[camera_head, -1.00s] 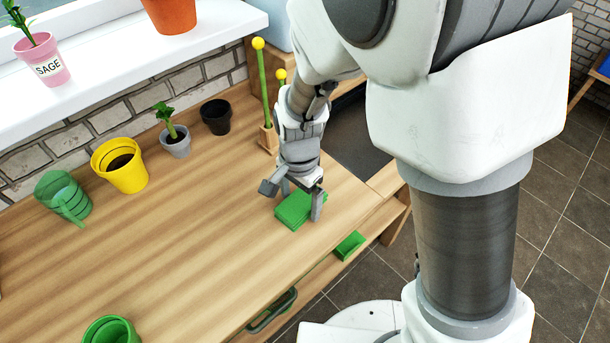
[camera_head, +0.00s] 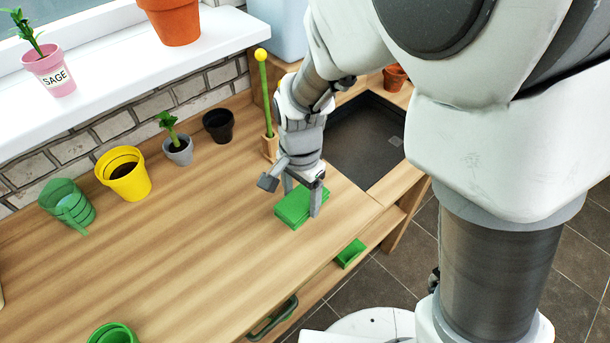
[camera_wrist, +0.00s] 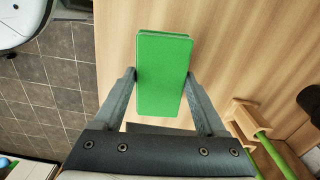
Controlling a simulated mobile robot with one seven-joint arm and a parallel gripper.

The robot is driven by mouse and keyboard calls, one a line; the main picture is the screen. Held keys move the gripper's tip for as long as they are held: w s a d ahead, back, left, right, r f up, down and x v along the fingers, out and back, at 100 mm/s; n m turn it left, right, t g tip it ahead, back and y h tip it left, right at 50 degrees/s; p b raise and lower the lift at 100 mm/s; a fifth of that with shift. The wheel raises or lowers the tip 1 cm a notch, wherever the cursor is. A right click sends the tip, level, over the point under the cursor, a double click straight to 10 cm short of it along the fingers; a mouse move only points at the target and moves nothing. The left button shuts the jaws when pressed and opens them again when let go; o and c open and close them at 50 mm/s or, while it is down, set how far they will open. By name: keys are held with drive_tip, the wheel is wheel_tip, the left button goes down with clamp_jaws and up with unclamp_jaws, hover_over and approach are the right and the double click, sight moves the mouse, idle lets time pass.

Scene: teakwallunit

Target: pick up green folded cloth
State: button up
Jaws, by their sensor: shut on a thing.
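The green folded cloth (camera_head: 294,208) is a flat green block on the wooden tabletop, near its right front edge. In the wrist view the cloth (camera_wrist: 162,72) sits between the two fingers of my gripper (camera_wrist: 161,88), which touch its long sides near its lower half. In the head view my gripper (camera_head: 302,204) points down at the cloth from above and is shut on it. I cannot tell whether the cloth is clear of the tabletop. The finger in front hides part of the cloth's right end.
A wooden stand with a yellow-tipped green stick (camera_head: 264,95) is behind my gripper. A dark sink (camera_head: 365,145) lies to the right. The middle of the table (camera_head: 190,250) is clear.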

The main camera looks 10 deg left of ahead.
drive_tip(key=s+d+r+p, duration=0.1)
drive_tip(key=s+d+r, duration=0.5)
drive_tip(key=d, duration=0.3)
drive_tip(key=shift+s+r, duration=0.35)
drive_tip(key=shift+s, duration=0.45)
